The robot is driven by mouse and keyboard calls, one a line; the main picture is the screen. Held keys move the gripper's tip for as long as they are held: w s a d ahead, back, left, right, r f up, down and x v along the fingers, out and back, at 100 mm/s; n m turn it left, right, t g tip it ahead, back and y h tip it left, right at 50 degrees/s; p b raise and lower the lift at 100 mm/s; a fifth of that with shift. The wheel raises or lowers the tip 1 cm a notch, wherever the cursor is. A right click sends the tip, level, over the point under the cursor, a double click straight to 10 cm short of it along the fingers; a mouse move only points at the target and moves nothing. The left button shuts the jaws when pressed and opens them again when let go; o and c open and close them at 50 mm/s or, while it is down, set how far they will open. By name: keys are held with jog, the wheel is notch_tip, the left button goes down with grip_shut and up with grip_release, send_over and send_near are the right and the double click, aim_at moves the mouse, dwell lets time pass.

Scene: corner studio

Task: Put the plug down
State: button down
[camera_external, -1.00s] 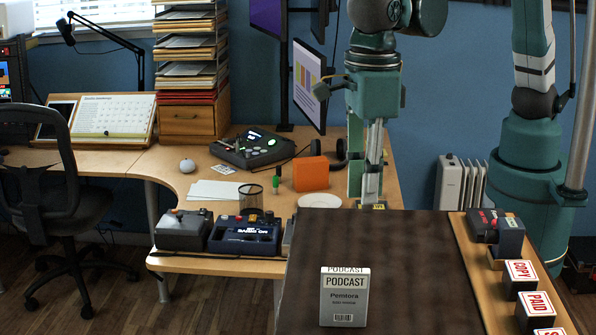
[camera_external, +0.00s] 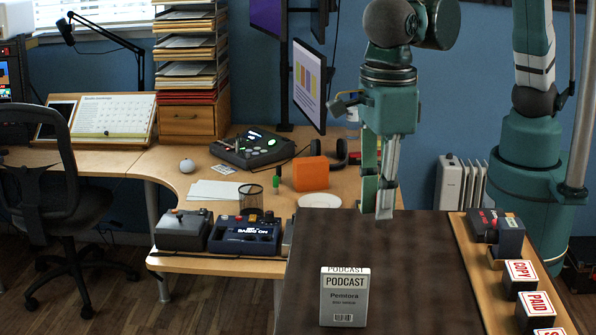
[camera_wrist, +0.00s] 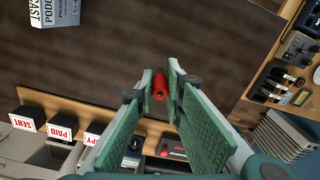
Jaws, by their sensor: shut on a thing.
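A small red plug (camera_wrist: 160,88) shows in the wrist view between the tips of my gripper (camera_wrist: 161,79). My gripper is shut on it, with one green-padded finger on each side. The dark tabletop (camera_wrist: 110,60) lies behind the plug in that view. In the external view my gripper (camera_external: 381,212) points down at the back edge of the dark tabletop (camera_external: 400,270), in its middle to right part. The plug itself cannot be made out there. I cannot tell how high it is above the top.
A podcast box (camera_external: 344,298) stands at the tabletop's front left. Several stamps, including a PAID one (camera_external: 535,308), and a small device (camera_external: 495,232) line the wooden strip at the right. The wooden desk behind holds an orange box (camera_external: 310,174) and a white plate (camera_external: 319,201). The tabletop's middle is clear.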

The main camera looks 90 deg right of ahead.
aim_at(380, 226)
jog(key=shift+f, duration=1.6)
jog(key=shift+f, duration=2.05)
jog(key=shift+f, duration=0.2)
jog(key=c, duration=2.4)
grip_release()
jog(key=shift+r, duration=0.15)
notch_tip(380, 226, up, 12)
jog(key=shift+r, duration=0.1)
